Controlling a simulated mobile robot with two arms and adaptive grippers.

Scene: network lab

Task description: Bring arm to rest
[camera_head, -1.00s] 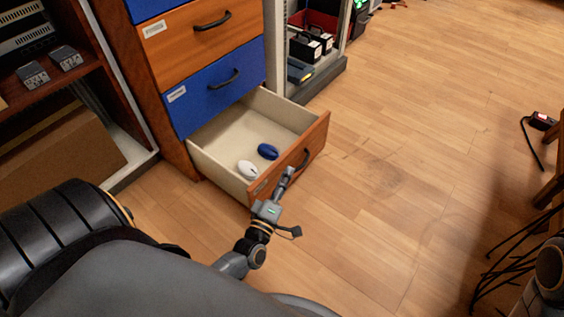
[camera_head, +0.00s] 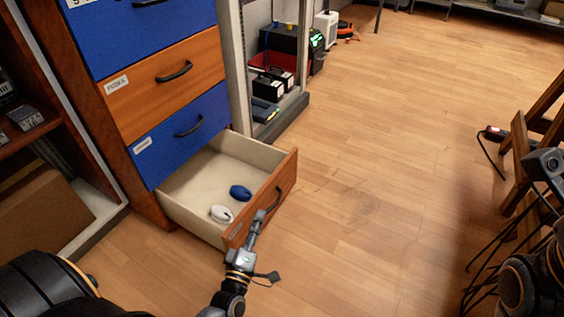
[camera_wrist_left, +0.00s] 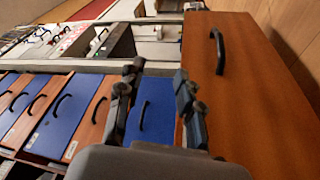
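My left gripper (camera_head: 259,217) is in front of the open bottom drawer (camera_head: 289,184), close to its dark handle (camera_head: 272,205). In the left wrist view my left gripper (camera_wrist_left: 157,88) has its fingers apart, with nothing between them. The orange drawer front (camera_wrist_left: 255,110) and its handle (camera_wrist_left: 218,50) lie to the right of the fingers there. A white mouse (camera_head: 221,213) and a blue mouse (camera_head: 240,193) lie in the drawer.
The cabinet has closed blue and orange drawers (camera_head: 165,85) above the open one. A metal rack (camera_head: 290,112) with devices stands behind it. A wooden frame (camera_head: 525,150) and dark cables stand at the right. The middle floor (camera_head: 380,160) is clear.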

